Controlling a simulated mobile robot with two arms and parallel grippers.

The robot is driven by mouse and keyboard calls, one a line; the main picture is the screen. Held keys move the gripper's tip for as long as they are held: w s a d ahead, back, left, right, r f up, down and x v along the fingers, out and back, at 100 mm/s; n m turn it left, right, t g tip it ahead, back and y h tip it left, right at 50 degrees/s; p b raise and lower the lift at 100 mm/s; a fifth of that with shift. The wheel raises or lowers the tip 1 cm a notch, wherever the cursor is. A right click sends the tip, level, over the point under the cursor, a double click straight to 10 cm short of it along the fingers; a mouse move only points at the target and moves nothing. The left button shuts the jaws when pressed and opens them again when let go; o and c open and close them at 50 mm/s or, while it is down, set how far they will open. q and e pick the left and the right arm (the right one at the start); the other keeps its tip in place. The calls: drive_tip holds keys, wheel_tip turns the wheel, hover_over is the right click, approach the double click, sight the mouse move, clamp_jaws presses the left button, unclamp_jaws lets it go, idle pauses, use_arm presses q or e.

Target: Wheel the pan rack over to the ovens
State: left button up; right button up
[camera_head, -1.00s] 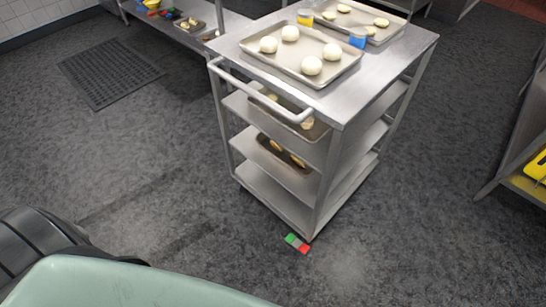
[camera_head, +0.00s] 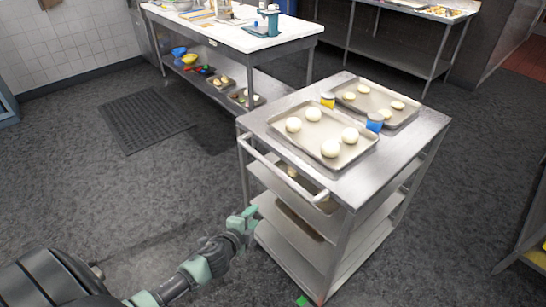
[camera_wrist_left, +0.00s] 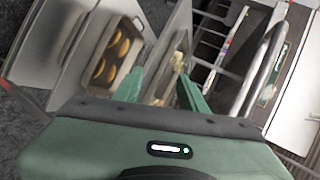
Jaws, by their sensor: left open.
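The pan rack (camera_head: 305,170) is a steel cart with several shelves, standing upright on the floor in the head view. Two trays with dough balls lie on its top, and trays show on its shelves. Its handle bar (camera_head: 275,170) runs along the near left side. My left gripper (camera_head: 247,219) is open in front of the cart's near left side, below the handle. The ovens cannot be made out. My right gripper is not in view.
A white-topped work table (camera_head: 240,35) stands behind the cart, with items on its lower shelf. A black floor mat (camera_head: 145,117) lies at left. Another steel table (camera_head: 400,45) stands at the back right.

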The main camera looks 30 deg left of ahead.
sight(271, 170)
use_arm(q)
drive_tip(key=w+d+r+m+t+p, duration=0.1)
drive_tip(key=w+r+m+t, duration=0.25)
drive_tip(key=r, duration=1.15)
drive_tip(key=shift+g+h, duration=0.35)
drive_tip(key=shift+h, duration=0.05)
drive_tip(key=w, duration=0.2)
drive_tip(key=w+f, duration=0.1)
drive_tip(key=w, duration=0.2)
drive_tip(key=w+f, duration=0.1)
drive_tip(key=w, duration=0.2)
drive_tip(key=shift+p, duration=0.4)
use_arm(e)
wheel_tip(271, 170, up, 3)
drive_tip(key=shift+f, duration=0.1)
use_arm(q)
clamp_jaws()
